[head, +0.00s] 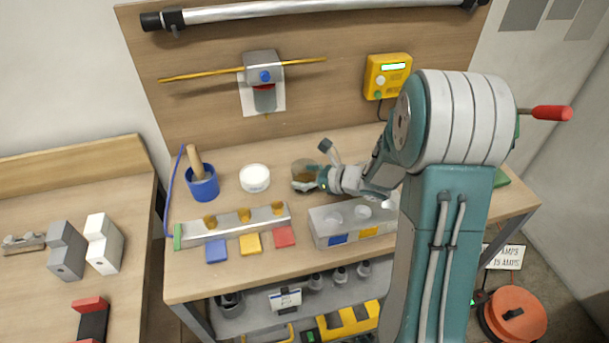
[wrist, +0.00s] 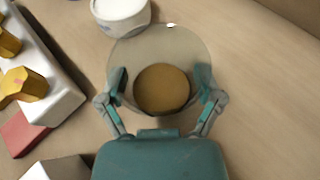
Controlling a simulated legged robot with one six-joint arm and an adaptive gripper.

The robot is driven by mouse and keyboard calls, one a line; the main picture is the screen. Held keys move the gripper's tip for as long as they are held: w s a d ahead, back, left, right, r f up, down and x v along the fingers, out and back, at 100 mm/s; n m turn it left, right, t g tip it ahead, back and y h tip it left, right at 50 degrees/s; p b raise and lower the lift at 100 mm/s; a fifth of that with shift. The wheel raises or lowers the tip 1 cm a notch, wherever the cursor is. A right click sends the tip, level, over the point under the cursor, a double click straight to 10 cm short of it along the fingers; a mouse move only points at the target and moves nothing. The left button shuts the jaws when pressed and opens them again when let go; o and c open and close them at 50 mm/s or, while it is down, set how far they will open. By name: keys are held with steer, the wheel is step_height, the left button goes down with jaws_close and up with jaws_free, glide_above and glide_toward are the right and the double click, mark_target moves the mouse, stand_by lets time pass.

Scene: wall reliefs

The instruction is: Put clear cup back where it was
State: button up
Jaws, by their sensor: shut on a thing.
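The clear cup (wrist: 160,50) is between the two fingers of my gripper (wrist: 160,98) in the wrist view. It is see-through, with a brown round patch showing in its middle. In the head view the cup (head: 305,174) is at the tip of my gripper (head: 318,178), over the middle of the bench behind the grey block. My gripper is shut on the cup. Whether the cup's base touches the bench is hard to tell.
A white tub (head: 255,178) stands just left of the cup. A rail with gold knobs (head: 232,224) and a grey block with round recesses (head: 352,222) lie in front. A blue mug (head: 203,184) stands at left. Bench right of the cup is clear in the wrist view.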

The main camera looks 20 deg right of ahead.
steer(key=o, duration=1)
steer(key=shift+f, duration=0.1)
